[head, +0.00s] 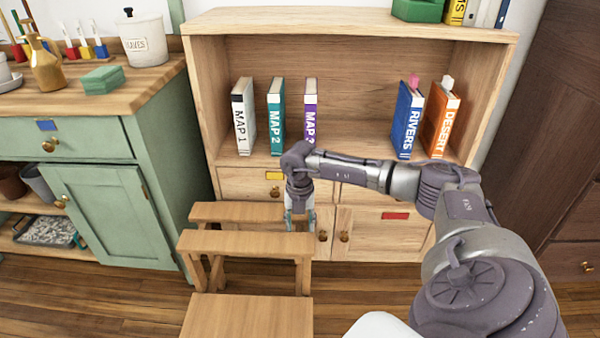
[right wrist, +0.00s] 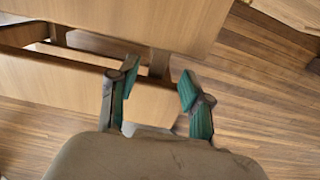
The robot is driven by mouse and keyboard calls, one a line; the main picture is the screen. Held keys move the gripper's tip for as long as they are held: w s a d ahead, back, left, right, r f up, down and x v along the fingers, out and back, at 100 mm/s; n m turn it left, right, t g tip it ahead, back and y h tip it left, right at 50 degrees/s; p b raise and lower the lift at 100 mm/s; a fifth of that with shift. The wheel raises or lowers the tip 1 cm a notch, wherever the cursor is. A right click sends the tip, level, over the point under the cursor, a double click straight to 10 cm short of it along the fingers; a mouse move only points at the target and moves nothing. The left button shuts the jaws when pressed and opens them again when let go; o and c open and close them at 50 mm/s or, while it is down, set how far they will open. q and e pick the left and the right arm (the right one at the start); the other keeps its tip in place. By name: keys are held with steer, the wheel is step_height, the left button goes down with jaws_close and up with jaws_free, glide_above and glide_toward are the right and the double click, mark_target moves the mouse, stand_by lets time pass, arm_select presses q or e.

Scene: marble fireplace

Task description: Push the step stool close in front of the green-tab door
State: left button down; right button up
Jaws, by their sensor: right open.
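The light-wood step stool (head: 245,243) stands in front of the bookcase's lower left part, its wide lower step (head: 248,318) toward me. My right gripper (head: 300,220) points down at the right end of the stool's upper boards. In the right wrist view its teal fingers (right wrist: 158,80) are apart with nothing held between them, and the stool (right wrist: 130,20) fills the upper left. I cannot tell whether they touch the stool. No green tab shows; the bookcase's lower left door (head: 322,245) is mostly hidden by stool and gripper. My left gripper is out of view.
The bookcase's lower right door bears a red tab (head: 395,216), the drawer above left a yellow tab (head: 274,175). A green cabinet (head: 115,210) stands close left of the stool, with a blue tab (head: 46,125). Wood floor (head: 355,290) is clear right of the stool.

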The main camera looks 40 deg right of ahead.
step_height(320, 180, up, 6)
steer(key=shift+r, duration=0.1)
stand_by(0.6)
